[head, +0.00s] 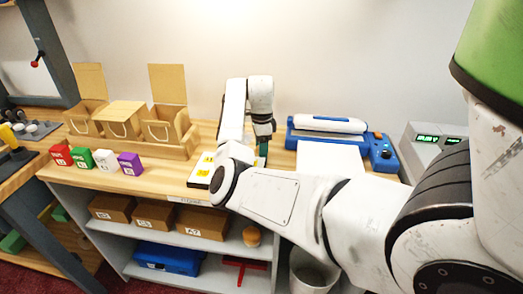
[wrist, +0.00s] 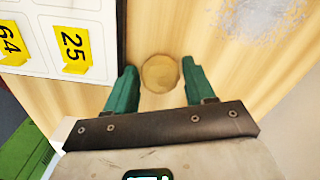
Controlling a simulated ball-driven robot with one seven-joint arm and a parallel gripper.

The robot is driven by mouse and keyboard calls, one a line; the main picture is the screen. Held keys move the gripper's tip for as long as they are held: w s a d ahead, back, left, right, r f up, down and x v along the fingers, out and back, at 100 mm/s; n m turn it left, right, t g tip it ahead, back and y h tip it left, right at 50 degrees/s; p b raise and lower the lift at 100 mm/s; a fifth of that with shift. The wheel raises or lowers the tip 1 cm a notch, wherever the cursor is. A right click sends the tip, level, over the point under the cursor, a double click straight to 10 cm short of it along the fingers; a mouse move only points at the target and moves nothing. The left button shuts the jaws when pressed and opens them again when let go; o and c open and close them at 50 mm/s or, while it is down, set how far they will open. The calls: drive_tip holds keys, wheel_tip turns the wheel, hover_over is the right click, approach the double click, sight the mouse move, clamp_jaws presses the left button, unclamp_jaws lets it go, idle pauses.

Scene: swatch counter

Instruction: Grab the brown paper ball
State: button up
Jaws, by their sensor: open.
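A round tan-brown ball, which looks like the brown paper ball (wrist: 160,73), sits on the wooden counter in the wrist view. My gripper (wrist: 159,68) is open, with its two green fingers on either side of the ball. A thin strip of counter shows between the ball and each finger, so I see no grip on it. How high the fingertips are above the counter is hard to tell. In the head view my arm hides the ball, and only a bit of a green finger (head: 263,150) shows.
A white board with yellow number tags (wrist: 75,50) lies left of the ball. A grey speckled patch (wrist: 262,15) is at upper right. In the head view, several coloured blocks (head: 104,159) and wooden boxes (head: 122,117) stand left; a blue-and-white machine (head: 327,130) stands right.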

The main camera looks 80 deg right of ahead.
drive_tip(key=shift+c, duration=0.3)
drive_tip(key=c, duration=0.7)
drive_tip(key=shift+c, duration=0.3)
drive_tip(key=shift+r, duration=0.1)
